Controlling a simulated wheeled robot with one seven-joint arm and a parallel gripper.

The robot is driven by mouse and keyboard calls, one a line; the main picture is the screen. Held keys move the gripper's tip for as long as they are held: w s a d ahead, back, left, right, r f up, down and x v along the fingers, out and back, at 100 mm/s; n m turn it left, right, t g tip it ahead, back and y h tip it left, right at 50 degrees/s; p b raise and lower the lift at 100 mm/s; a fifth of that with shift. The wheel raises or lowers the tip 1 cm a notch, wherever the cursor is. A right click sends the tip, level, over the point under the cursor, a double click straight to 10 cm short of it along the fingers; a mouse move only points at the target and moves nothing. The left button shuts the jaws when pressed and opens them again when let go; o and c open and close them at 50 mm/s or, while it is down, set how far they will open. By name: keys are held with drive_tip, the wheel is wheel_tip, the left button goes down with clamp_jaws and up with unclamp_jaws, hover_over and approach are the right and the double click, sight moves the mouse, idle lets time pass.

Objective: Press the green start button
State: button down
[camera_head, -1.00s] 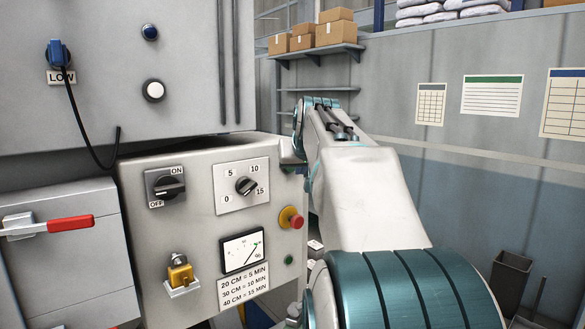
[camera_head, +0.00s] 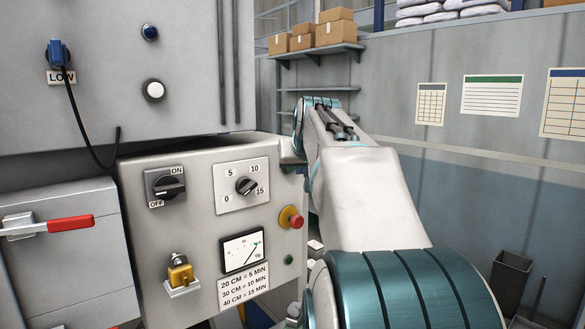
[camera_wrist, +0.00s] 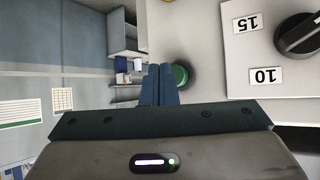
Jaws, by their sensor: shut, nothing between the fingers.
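In the head view my gripper (camera_head: 293,166) is at the right edge of the control panel (camera_head: 205,240), above the red knob. It hides the rimmed green button there. A smaller green round part (camera_head: 288,259) sits low on the panel.
A red mushroom knob (camera_head: 291,217) on a yellow base sits below my gripper. The dial (camera_head: 246,186), on-off switch (camera_head: 166,187), gauge (camera_head: 242,250) and yellow-bodied part (camera_head: 180,272) share the panel. A red-handled lever (camera_head: 70,223) is at left. A shelf with boxes (camera_head: 335,33) stands behind.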

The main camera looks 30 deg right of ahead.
drive_tip(key=shift+w, duration=0.15)
idle(0.3)
drive_tip(key=shift+w, duration=0.25)
drive_tip(key=shift+w+a+p, duration=0.15)
drive_tip(key=shift+w+p, duration=0.3)
drive_tip(key=shift+w, duration=0.05)
idle(0.7)
drive_tip(key=shift+s, duration=0.1)
drive_tip(key=shift+s+b, duration=0.5)
drive_tip(key=shift+s, duration=0.3)
drive_tip(key=s+b, duration=0.1)
drive_tip(key=s, duration=0.1)
drive_tip(key=s+d+b, duration=0.1)
drive_tip(key=s, duration=0.2)
idle(0.3)
